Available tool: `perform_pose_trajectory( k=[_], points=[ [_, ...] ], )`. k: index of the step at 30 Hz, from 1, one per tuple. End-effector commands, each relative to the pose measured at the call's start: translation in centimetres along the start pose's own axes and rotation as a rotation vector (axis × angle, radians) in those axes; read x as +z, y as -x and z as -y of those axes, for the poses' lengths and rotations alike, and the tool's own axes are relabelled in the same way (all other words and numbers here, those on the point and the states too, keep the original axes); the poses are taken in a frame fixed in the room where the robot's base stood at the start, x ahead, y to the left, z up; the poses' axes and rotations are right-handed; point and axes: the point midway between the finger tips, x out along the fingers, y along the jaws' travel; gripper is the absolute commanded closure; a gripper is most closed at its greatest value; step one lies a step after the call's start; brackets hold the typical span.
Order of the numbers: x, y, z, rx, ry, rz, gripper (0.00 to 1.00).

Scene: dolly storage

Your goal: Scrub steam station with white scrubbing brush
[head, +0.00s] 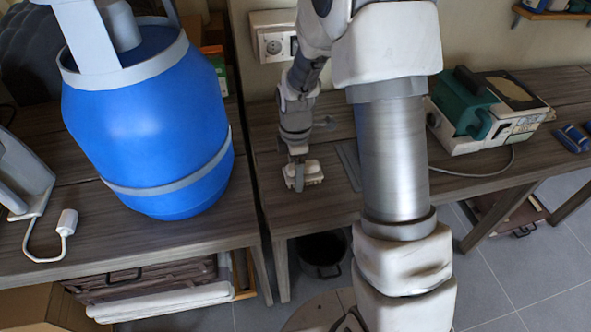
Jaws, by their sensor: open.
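The steam station (462,103), green and white with a tan panel on top, stands on the right-hand table behind my arm. Its left side is partly hidden by my arm, and a grey cord runs from it along the table. My gripper (299,178) points down over the same table, to the left of the station. Its jaws are open. A small white block, apparently the white scrubbing brush (313,173), lies on the table at the fingertips. One finger covers part of it, and I cannot tell whether the fingers touch it.
A large blue canister (145,120) stands on the left table (120,235). A white socket box (272,42) is on the wall. A blue object (573,138) lies right of the station. A dark bin (322,252) is under the right table (300,213). A gap separates the tables.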

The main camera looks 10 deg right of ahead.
Motion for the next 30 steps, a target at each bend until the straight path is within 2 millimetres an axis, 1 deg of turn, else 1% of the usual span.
perform_pose_trajectory(
  k=[10, 22, 30],
  points=[
    [0.0, 0.2, 0.0, 0.000, 0.000, 0.000, 0.16],
    [0.0, 1.7, 0.0, 0.000, 0.000, 0.000, 0.16],
    [0.0, 1.7, 0.0, 0.000, 0.000, 0.000, 0.16]
  ],
)
